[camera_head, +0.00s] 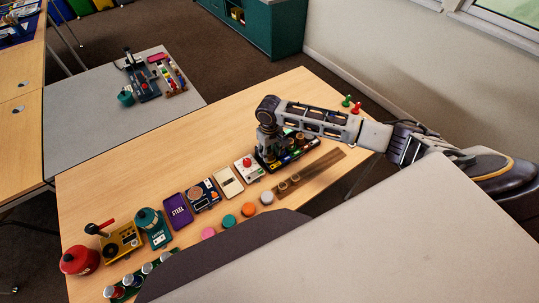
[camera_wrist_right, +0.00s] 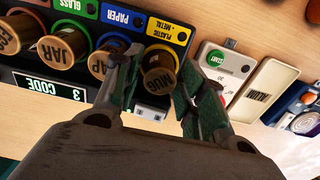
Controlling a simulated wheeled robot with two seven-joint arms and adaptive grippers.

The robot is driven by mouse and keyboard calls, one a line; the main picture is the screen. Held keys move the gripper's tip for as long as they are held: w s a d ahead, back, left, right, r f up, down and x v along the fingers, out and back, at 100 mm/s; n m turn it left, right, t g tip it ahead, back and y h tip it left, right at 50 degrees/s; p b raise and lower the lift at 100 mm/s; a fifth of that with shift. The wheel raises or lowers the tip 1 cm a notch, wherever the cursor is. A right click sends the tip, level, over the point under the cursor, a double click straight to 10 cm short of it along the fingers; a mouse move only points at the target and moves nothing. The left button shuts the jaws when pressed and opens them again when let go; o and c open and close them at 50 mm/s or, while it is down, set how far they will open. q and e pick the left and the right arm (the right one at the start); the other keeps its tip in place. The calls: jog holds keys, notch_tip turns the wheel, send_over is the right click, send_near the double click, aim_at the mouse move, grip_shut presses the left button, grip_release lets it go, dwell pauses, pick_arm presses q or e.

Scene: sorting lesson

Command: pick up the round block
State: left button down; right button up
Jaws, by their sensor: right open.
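Several round wooden blocks with words on top stand in a dark sorting rack (camera_wrist_right: 110,30) with coloured labels. In the right wrist view, the round block marked MUG (camera_wrist_right: 158,80) is at the end of the row, by the yellow plastic and metal label. My right gripper (camera_wrist_right: 164,68) is open, with one finger on each side of this block. I cannot tell whether the fingers touch it. In the head view, my right gripper (camera_head: 268,152) points down at the near end of the rack, hiding part of it. My left gripper is not in view.
A row of coloured discs (camera_head: 248,209) lies in front. A red round container (camera_head: 79,261) is at the left end.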

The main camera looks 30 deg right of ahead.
aim_at(270, 153)
jog(key=shift+f, duration=0.35)
jog(key=c, duration=0.6)
jog(key=shift+r, duration=0.1)
jog(key=shift+r, duration=4.95)
jog(key=shift+s, duration=0.2)
